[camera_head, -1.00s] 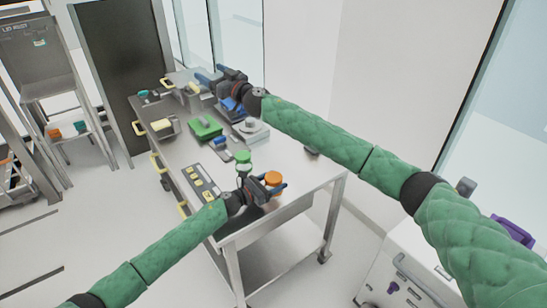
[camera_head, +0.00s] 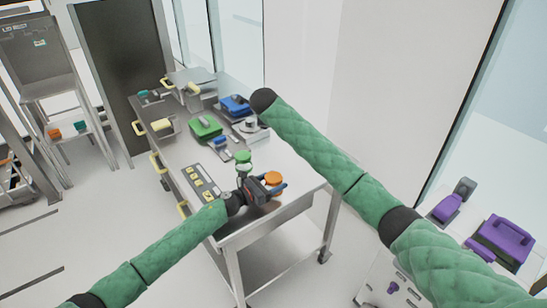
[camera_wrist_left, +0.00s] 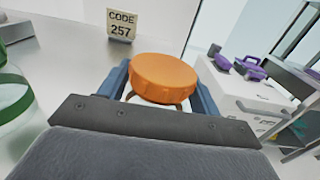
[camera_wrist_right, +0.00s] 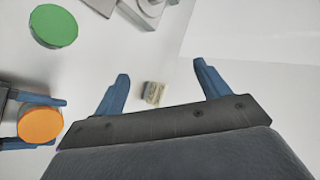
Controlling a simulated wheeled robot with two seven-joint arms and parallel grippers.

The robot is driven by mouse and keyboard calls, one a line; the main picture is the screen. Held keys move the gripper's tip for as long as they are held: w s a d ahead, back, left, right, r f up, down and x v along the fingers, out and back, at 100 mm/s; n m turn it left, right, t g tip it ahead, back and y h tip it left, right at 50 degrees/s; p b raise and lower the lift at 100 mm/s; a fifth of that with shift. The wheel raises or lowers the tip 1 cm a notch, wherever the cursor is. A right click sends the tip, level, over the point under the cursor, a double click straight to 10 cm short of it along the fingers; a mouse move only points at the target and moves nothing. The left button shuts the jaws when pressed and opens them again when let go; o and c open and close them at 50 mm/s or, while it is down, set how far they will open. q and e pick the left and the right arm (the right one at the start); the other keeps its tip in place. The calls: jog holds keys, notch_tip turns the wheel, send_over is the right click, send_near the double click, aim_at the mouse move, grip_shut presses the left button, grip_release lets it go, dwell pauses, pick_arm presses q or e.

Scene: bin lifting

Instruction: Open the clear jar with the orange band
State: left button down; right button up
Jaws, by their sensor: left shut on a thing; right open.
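The jar with the orange top (camera_head: 273,178) stands at the near end of the bench. In the left wrist view the orange lid (camera_wrist_left: 164,78) is on, with a little of the pale body below it; the rest is hidden. My left gripper (camera_head: 272,187) is shut around the jar below the lid. My right gripper (camera_wrist_right: 160,72) is open and empty above the bench; in the right wrist view the orange lid (camera_wrist_right: 40,124) lies to its left. My right fingers do not show in the head view.
A green-topped jar (camera_head: 243,157) stands close beside the orange one. A small "CODE 257" sign (camera_wrist_left: 121,24) stands on the bench. Green (camera_head: 206,127) and blue (camera_head: 235,105) bins sit farther back. Purple cases (camera_head: 500,238) rest on the right-hand cabinet.

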jog(key=s+d+f+m+g, duration=0.2)
jog(key=s+f+m+g, duration=0.1)
jog(key=s+f+g, duration=0.25)
jog(key=m+g, duration=0.2)
jog(key=g, duration=0.3)
send_over(274, 176)
notch_tip(274, 176, down, 3)
jog(key=shift+s+a+f+t, duration=0.1)
jog(key=shift+t, duration=0.15)
jog(key=shift+f, duration=3.85)
jog(key=c, duration=1)
jog(key=shift+n, duration=1.6)
